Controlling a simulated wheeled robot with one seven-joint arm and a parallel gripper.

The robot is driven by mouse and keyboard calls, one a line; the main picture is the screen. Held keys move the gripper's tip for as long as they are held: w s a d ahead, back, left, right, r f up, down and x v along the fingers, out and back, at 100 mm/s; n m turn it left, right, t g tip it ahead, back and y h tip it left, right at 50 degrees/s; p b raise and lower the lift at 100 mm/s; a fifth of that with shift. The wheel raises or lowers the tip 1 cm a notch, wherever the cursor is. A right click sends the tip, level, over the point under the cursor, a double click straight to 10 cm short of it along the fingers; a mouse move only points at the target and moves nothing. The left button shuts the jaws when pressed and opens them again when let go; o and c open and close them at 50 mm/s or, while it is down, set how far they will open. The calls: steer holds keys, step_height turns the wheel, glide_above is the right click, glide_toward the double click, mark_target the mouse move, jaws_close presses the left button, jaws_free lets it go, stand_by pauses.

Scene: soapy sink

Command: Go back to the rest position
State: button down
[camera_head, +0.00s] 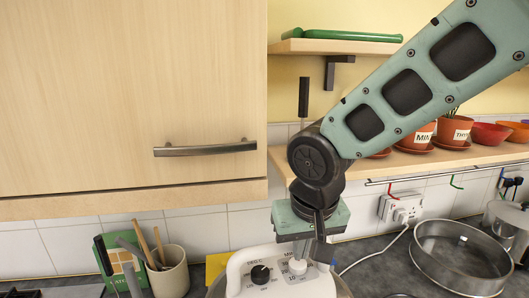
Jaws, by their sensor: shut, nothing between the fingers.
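My gripper (318,252) hangs from my green arm and points down in front of the tiled wall, right of the cupboard. Its narrow fingers are shut with nothing held, and their tips are hard to make out against the appliance. Just below it is a white appliance (258,287) with a black dial and a white knob marked in degrees and minutes. The gripper overlaps the appliance's top right in this view. I cannot tell whether they touch.
A wooden cupboard (120,90) fills the upper left. A shelf (440,158) with pots runs behind my arm; a smaller shelf (335,47) is above. A utensil crock (172,275) stands lower left. A round metal sieve (460,258) and a pot (508,228) stand right.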

steer(key=shift+d, duration=0.1)
steer(key=shift+w+d+f, duration=0.1)
steer(key=shift+d, duration=0.25)
steer(key=s+d+f+m, duration=0.1)
steer(key=s+d+f, duration=0.1)
steer(key=d, duration=1.1)
steer(key=s+d+f+m, duration=0.1)
steer(key=s+d+f, duration=0.15)
steer(key=d, duration=0.95)
steer(key=s+a+f+n+g+b, duration=0.1)
steer(key=s+a+f+n+b, duration=0.2)
steer(key=s+a+f+b, duration=0.3)
steer(key=s+a+f+n+g+b, duration=0.1)
steer(key=s+a+f+n+b, duration=0.3)
steer(key=a+b, duration=0.5)
steer(key=s+a+f, duration=0.2)
steer(key=s+a, duration=0.1)
steer(key=shift+s+f+n+g, duration=0.2)
steer(key=shift+f+n+g, duration=0.1)
steer(key=shift+g, duration=0.1)
steer(key=shift+a, duration=0.1)
